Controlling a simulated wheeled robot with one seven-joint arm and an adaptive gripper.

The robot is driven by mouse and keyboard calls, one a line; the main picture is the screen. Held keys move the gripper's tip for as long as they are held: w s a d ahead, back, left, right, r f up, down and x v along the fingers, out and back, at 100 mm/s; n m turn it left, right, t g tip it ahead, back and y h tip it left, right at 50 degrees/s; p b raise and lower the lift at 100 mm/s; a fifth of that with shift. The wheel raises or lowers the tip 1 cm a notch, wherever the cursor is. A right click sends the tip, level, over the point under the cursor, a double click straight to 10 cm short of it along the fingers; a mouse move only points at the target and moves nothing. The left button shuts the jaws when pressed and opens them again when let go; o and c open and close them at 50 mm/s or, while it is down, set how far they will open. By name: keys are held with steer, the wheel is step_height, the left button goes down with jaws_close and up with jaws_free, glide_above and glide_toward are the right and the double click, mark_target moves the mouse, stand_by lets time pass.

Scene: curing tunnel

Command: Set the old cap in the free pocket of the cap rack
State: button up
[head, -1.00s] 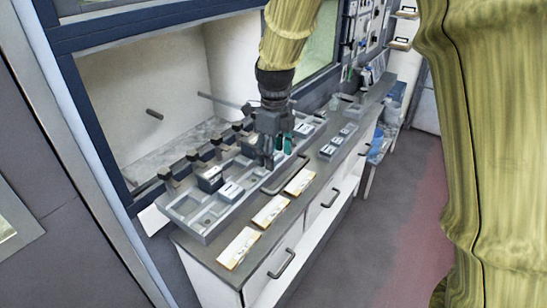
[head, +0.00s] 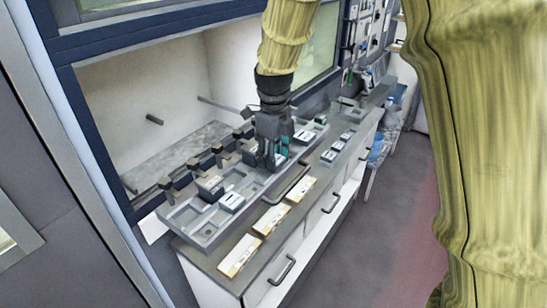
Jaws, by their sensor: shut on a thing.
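The cap rack (head: 173,215) is a long grey tray with pockets on the counter, running from the lower left to the upper right in the head view. Dark and pale block-like caps sit in some pockets, among them a dark one (head: 210,187) and a pale one (head: 232,202). Pockets at its near left end look empty. My gripper (head: 270,165), dark grey with teal parts, points down over the middle of the rack. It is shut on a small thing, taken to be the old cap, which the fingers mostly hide. Its height above the rack is unclear.
Several dark clamp-like posts (head: 192,165) stand along the rack's back side, before the open tunnel chamber. Pale labelled plates (head: 272,219) lie along the counter's front edge, near a bar handle (head: 293,180). Small blocks (head: 330,156) sit farther right.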

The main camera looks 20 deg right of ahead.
steer(key=shift+r+p, duration=1.7)
steer(key=shift+r, duration=0.6)
steer(key=shift+r+p, duration=0.95)
steer(key=shift+p, duration=0.05)
steer(key=shift+r, duration=0.5)
